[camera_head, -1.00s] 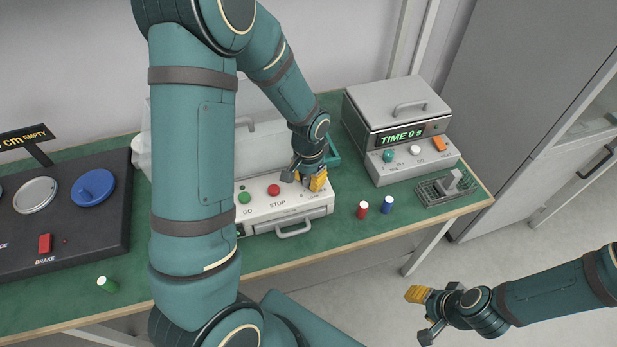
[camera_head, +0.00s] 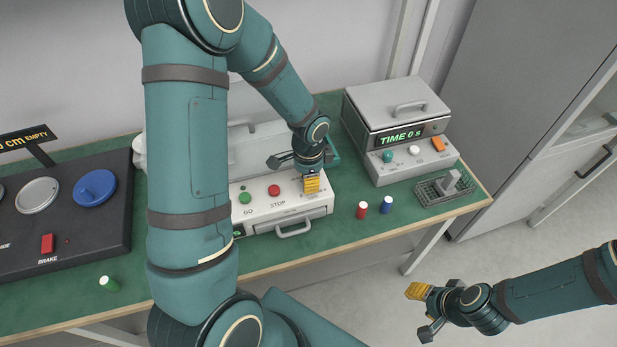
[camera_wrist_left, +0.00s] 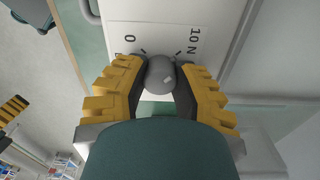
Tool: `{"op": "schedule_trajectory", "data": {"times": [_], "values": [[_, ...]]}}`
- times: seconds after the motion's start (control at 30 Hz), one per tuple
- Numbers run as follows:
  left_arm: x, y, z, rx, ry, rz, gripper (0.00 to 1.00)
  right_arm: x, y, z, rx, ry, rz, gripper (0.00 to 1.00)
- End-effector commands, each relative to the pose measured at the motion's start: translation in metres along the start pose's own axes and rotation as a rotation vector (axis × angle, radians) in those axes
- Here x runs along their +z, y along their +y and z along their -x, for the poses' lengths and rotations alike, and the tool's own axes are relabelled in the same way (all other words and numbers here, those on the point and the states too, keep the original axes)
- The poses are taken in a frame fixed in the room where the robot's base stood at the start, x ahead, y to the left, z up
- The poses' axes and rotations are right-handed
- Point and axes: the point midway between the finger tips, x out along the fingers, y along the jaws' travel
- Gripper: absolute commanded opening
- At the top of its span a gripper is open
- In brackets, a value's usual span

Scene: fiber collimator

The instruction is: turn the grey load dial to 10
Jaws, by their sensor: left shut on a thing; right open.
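The grey load dial (camera_wrist_left: 160,73) is a round knob on the white machine (camera_head: 291,205), with "0" and "10 N" printed on either side of it. A small pale mark shows on its face. My left gripper (camera_wrist_left: 161,84) is shut on the dial, one finger on each side. In the head view my left gripper (camera_head: 305,181) is over the right part of the machine's top and hides the dial. My right gripper (camera_head: 424,311) is open and empty, in front of the bench at lower right.
Red button (camera_head: 274,190) and green button (camera_head: 245,197) sit left of the gripper. Red vial (camera_head: 361,210) and blue vial (camera_head: 387,204) stand right of the machine. A grey timer box (camera_head: 398,115) and a small rack (camera_head: 449,187) are farther right. A green vial (camera_head: 109,283) lies at left.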

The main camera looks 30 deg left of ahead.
Motion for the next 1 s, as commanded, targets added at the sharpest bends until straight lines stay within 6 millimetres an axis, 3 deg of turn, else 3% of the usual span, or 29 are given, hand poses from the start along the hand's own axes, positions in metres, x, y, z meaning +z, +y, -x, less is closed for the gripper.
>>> {"op": "schedule_trajectory", "data": {"times": [0.47,0.5,0.57,0.87,1.0], "values": [[-0.0006,0.0006,-0.0006,0.001,0.001,-0.012,0.0,-0.0002,0.0,0.0001,0.0,0.0,0.0,0.47],[-0.0005,0.0006,-0.0006,0.001,0.001,-0.012,0.43,-0.0001,0.0,0.0001,0.0,0.0,0.0,0.47],[-0.0005,0.0006,-0.0005,0.001,0.001,-0.012,0.62,-0.0001,-0.0001,0.0001,0.0,0.0,0.0,0.47],[-0.0002,0.0002,0.0002,0.0,0.0,-0.011,0.62,-0.0001,-0.0001,0.0002,0.0,0.0,0.0,0.47],[-0.0004,-0.0006,0.0093,-0.002,0.002,-0.01,0.62,-0.0002,-0.0001,0.0002,0.0,0.0,0.0,0.47]]}}
